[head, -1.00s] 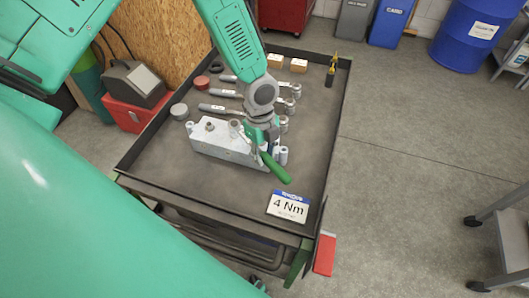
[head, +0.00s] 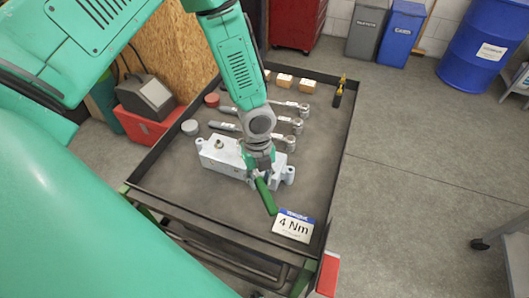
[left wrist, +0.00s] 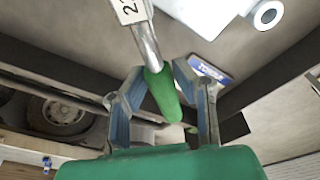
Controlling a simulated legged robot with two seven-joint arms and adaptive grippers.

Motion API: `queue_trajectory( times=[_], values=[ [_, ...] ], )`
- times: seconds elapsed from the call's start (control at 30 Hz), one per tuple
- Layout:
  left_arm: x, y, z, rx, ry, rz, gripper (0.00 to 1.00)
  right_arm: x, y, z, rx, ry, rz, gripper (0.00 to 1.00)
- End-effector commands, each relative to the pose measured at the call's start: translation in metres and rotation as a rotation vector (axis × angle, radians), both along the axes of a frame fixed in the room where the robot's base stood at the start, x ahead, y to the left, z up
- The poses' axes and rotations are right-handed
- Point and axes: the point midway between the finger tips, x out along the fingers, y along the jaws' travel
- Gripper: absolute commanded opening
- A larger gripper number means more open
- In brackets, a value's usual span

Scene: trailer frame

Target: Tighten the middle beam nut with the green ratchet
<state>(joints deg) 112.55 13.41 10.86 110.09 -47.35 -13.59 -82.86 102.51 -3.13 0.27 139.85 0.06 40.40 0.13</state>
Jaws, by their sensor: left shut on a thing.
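The pale grey beam (head: 220,158) lies on the cart tray, with one raised nut (head: 219,144) showing near its left end. My left gripper (head: 260,172) is over the right half of the beam and is shut on the green ratchet (head: 266,197). The ratchet's green handle points down and right past the beam's front edge. In the left wrist view the handle (left wrist: 161,88) lies between the two fingers, and its metal shaft runs up out of the picture. The ratchet head and the middle nut are hidden behind my gripper and arm. My right gripper is not in view.
A "4 Nm" card (head: 294,225) lies at the tray's front right. Several other wrenches (head: 225,126) lie behind the beam, with small wooden blocks (head: 284,80) and a yellow-black tool (head: 341,90) further back. The tray (head: 338,165) has a raised rim; its right side is mostly bare.

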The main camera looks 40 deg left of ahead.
Motion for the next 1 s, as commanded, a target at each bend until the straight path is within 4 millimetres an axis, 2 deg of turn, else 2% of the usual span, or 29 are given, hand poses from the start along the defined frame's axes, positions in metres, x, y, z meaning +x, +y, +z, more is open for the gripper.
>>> queue_trajectory(
  times=[0.37, 0.7, 1.0],
  values=[
    [-0.005, -0.002, 0.001, -0.006, 0.000, -0.039, 0.00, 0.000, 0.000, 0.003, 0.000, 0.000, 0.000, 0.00],
    [-0.020, 0.010, 0.002, -0.007, 0.001, -0.178, 0.00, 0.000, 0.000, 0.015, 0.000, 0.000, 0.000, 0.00],
    [-0.021, 0.011, 0.000, -0.007, 0.000, -0.192, 0.00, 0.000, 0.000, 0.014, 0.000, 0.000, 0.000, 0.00]
  ],
)
